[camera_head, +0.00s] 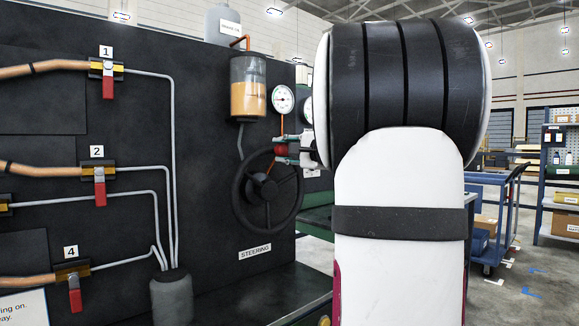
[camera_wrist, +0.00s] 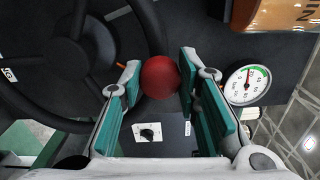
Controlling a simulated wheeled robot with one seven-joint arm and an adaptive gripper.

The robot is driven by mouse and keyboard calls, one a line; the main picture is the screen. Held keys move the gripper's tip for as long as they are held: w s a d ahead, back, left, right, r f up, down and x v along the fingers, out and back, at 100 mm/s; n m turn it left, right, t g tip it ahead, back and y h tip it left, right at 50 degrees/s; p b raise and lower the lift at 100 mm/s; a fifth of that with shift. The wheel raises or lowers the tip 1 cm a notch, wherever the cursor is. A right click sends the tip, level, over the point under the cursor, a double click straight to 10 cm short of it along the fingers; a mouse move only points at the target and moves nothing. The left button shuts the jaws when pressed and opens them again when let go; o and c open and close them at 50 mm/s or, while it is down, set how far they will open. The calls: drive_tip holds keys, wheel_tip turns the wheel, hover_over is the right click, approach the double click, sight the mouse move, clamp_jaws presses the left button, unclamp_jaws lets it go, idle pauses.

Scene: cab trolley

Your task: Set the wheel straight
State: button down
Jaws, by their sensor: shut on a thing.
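The black steering wheel (camera_head: 240,205) is mounted on the dark panel, above a label reading STEERING (camera_head: 255,252). A red ball knob (camera_head: 281,150) sits at the upper right of its rim. A short orange mark (camera_head: 271,166) shows near the wheel's hub, towards the knob. My gripper (camera_head: 286,150) reaches in from the right and is shut on the knob. In the wrist view the red knob (camera_wrist: 160,77) is between the two fingertips, and the wheel (camera_wrist: 75,45) fills the left side. My arm hides what is right of the wheel in the head view.
A gauge (camera_head: 283,99) and an orange-filled reservoir (camera_head: 248,88) are above the wheel. Red-handled valves (camera_head: 107,85) with pipes are at the left. A small dial (camera_wrist: 148,132) is near my fingers. A blue trolley (camera_head: 490,235) and shelving stand at the right.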

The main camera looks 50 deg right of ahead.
drive_tip(key=shift+w+a+n+b, duration=0.1)
drive_tip(key=shift+a+n+b, duration=0.35)
drive_tip(key=shift+b, duration=0.2)
drive_tip(key=c, duration=1.2)
unclamp_jaws()
drive_tip(key=v, duration=1.2)
drive_tip(key=shift+f, duration=0.1)
